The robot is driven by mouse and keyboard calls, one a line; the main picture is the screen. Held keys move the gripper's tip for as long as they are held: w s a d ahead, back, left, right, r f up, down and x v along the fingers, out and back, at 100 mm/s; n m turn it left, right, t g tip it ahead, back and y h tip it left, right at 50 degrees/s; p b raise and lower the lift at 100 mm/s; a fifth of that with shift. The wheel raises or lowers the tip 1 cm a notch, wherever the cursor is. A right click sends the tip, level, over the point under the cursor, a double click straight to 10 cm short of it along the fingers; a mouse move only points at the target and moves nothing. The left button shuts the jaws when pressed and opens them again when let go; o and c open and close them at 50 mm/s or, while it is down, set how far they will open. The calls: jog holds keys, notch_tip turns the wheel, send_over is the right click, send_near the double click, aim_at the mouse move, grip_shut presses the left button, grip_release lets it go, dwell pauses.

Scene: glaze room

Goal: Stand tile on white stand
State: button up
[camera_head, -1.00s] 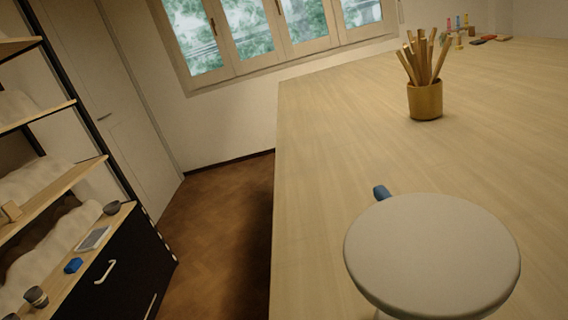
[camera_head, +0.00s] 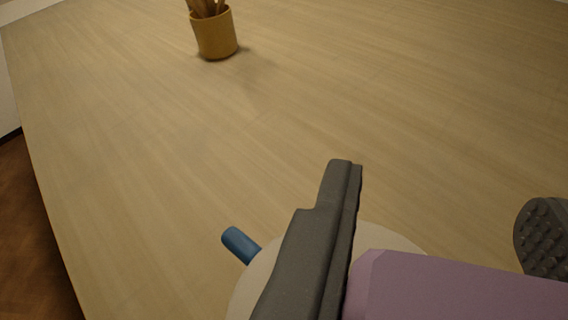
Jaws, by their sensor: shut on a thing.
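My gripper (camera_head: 440,205) is shut on a flat purple tile (camera_head: 450,288). One dark finger is on the tile's left side and the other, with a studded pad, is at the right edge of the view. The round white stand (camera_head: 252,284) is at the bottom of the view, behind the left finger and the tile, which hide most of its top. The tile overlaps the stand in the picture; I cannot tell whether they touch. The tile's lower part is cut off by the frame.
A small blue object (camera_head: 240,244) lies at the stand's left side. A yellow-brown pot (camera_head: 215,35) of wooden tools stands farther back on the wooden table (camera_head: 120,150). The table between is clear; its left edge drops to a brown floor.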

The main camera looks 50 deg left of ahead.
jog(key=shift+w+a, duration=0.2)
jog(key=shift+a, duration=0.45)
jog(key=shift+a+f, duration=0.15)
jog(key=shift+a, duration=0.2)
jog(key=shift+f+p, duration=0.6)
jog(key=shift+f, duration=1.05)
jog(key=shift+f, duration=0.2)
jog(key=o, duration=1)
jog(key=shift+r, duration=0.1)
jog(key=shift+o, duration=0.2)
